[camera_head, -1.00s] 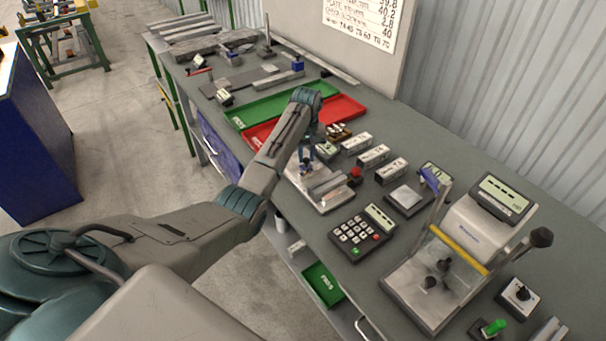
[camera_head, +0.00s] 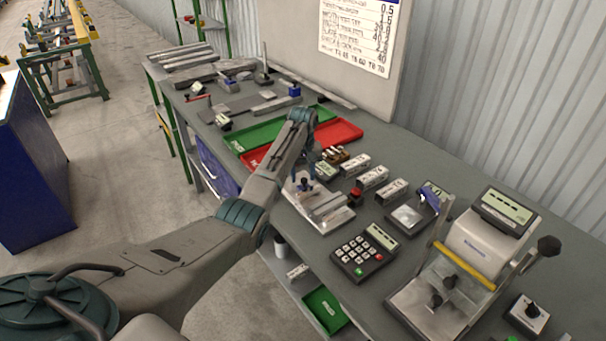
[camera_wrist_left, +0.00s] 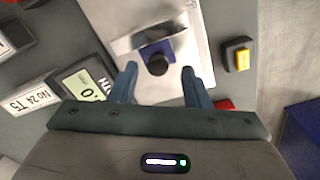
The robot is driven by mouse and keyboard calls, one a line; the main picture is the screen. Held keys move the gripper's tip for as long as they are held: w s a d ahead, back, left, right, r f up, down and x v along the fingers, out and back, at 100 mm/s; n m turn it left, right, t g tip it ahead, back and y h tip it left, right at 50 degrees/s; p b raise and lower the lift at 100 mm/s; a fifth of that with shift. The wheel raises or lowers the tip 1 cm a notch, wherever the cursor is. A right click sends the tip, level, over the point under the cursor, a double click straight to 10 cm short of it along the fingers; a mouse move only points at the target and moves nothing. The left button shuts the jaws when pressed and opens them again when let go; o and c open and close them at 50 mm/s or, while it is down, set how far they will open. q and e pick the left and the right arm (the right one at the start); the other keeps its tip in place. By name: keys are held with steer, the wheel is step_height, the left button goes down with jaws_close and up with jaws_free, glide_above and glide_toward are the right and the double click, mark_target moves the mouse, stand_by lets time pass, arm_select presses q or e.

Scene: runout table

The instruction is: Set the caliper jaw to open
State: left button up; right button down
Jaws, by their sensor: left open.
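The caliper fixture shows in the head view as a bright steel plate (camera_head: 337,219) with metal blocks, near the table's front edge. In the left wrist view its steel plate (camera_wrist_left: 205,30) carries a blue block (camera_wrist_left: 158,46) with a round black knob (camera_wrist_left: 158,64) beside a metal block. I take this knobbed slide as the caliper jaw; its setting cannot be read. My left gripper (camera_head: 305,170) reaches down over the fixture. In the left wrist view the left gripper (camera_wrist_left: 159,70) is open, with a finger on either side of the knob and visible gaps. My right gripper is out of view.
A red tray (camera_head: 340,132) and a green tray (camera_head: 262,136) lie beyond my left arm. Labelled blocks (camera_head: 372,178) and a small display (camera_wrist_left: 85,85) stand close by. A keypad (camera_head: 362,250) and a larger instrument (camera_head: 475,245) occupy the table to the right.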

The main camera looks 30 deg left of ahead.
mark_target(303, 178)
arm_select(q)
steer(key=shift+r, duration=0.45)
step_height(303, 178, up, 10)
steer(key=b, duration=0.2)
steer(key=shift+f, duration=0.1)
